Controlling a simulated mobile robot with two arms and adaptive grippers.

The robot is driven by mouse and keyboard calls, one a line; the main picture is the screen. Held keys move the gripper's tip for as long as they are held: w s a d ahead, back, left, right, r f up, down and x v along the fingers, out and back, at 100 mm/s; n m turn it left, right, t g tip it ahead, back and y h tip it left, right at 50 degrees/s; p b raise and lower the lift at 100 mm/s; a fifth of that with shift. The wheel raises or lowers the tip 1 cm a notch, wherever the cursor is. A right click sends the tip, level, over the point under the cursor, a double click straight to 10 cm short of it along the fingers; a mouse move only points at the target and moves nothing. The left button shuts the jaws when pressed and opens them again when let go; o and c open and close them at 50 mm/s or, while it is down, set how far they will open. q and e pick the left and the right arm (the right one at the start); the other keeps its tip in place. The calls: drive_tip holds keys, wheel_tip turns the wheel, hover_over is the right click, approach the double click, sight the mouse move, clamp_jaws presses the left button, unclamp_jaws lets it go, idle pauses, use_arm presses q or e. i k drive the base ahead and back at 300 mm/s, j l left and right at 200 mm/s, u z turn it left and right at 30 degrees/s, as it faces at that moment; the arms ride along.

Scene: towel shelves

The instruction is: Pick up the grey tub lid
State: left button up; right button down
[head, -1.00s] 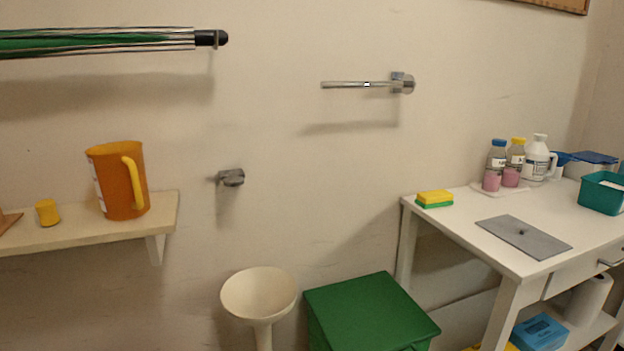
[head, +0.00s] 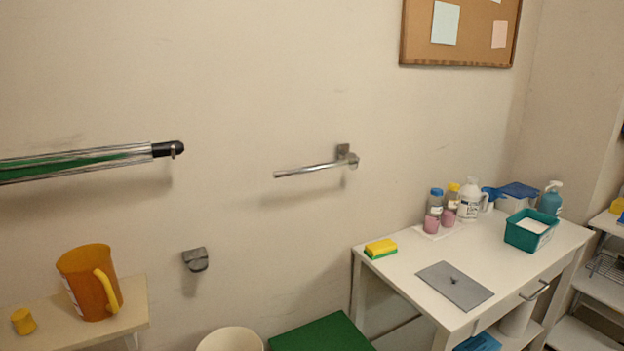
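The grey tub lid (head: 455,286) lies flat on the white table (head: 400,262), near its front edge. It is a flat grey rectangle with a small dark knob in its middle. Nothing lies on it. A teal tub (head: 531,231) with something white inside stands behind it to the right. Neither of my grippers shows in the head view.
A yellow and green sponge (head: 380,249) lies at the table's left back edge. Bottles and pink cups (head: 431,225) stand along the back. A green bin lid (head: 322,335) and a white basin (head: 230,340) are left of the table. An orange jug (head: 90,283) stands on a shelf.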

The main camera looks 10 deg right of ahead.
sight(458, 287)
drive_tip(key=z, duration=1.5)
